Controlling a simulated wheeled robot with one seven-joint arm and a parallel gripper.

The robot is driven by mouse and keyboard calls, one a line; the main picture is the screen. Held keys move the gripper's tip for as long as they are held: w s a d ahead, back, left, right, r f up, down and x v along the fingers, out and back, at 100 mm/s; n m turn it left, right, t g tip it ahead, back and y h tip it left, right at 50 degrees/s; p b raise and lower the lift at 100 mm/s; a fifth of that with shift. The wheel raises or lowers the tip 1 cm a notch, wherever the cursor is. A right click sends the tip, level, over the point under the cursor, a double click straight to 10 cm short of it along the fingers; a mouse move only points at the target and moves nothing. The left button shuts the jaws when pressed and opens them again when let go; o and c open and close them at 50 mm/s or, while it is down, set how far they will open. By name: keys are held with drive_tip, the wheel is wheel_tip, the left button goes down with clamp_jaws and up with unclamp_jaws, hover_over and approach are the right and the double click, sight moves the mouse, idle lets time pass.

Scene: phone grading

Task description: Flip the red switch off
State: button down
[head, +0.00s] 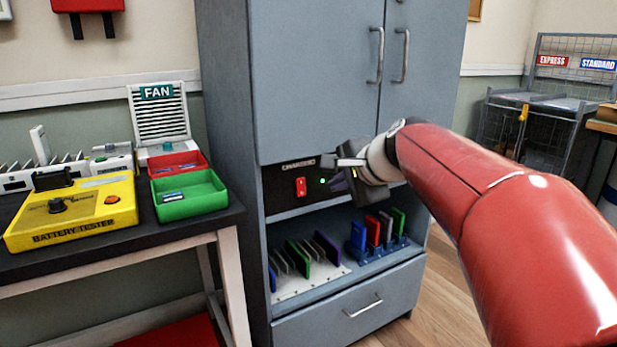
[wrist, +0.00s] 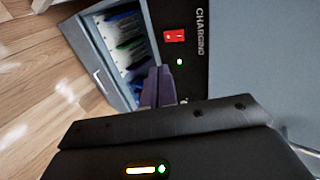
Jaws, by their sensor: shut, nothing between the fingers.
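The red switch (head: 300,187) is on a black panel (head: 279,199) labelled "CHARGING" inside the grey-blue cabinet. It also shows in the wrist view (wrist: 174,36), near the top centre. A green light (head: 323,181) glows just right of the switch in the head view. My gripper (head: 345,162) is in front of the panel, to the right of and slightly above the switch in the head view. In the wrist view its fingers (wrist: 157,84) are together and apart from the switch, close to the green light. The gripper holds nothing.
Below the panel, a white rack (head: 312,283) and a blue rack (head: 385,247) hold several upright phones. Tall cabinet doors (head: 305,70) are closed above. A table at left carries a yellow battery tester (head: 75,215) and a green tray (head: 189,196).

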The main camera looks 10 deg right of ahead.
drive_tip(key=shift+f, duration=0.1)
approach(302, 191)
wheel_tip(302, 191, down, 4)
drive_tip(key=shift+w+a+f, duration=0.1)
drive_tip(key=shift+w+a, duration=0.2)
drive_tip(key=shift+w, duration=0.5)
drive_tip(key=shift+w+a, duration=0.25)
drive_tip(key=shift+w, duration=0.55)
drive_tip(key=shift+w+a+f, duration=0.1)
drive_tip(key=shift+w+a, duration=0.2)
drive_tip(key=shift+w, duration=0.55)
drive_tip(key=f+b, duration=0.1)
drive_tip(key=b, duration=0.2)
drive_tip(key=shift+w+t, duration=0.1)
drive_tip(key=shift+t, duration=0.3)
drive_tip(key=shift+r+p, duration=0.45)
drive_tip(key=shift+r, duration=0.15)
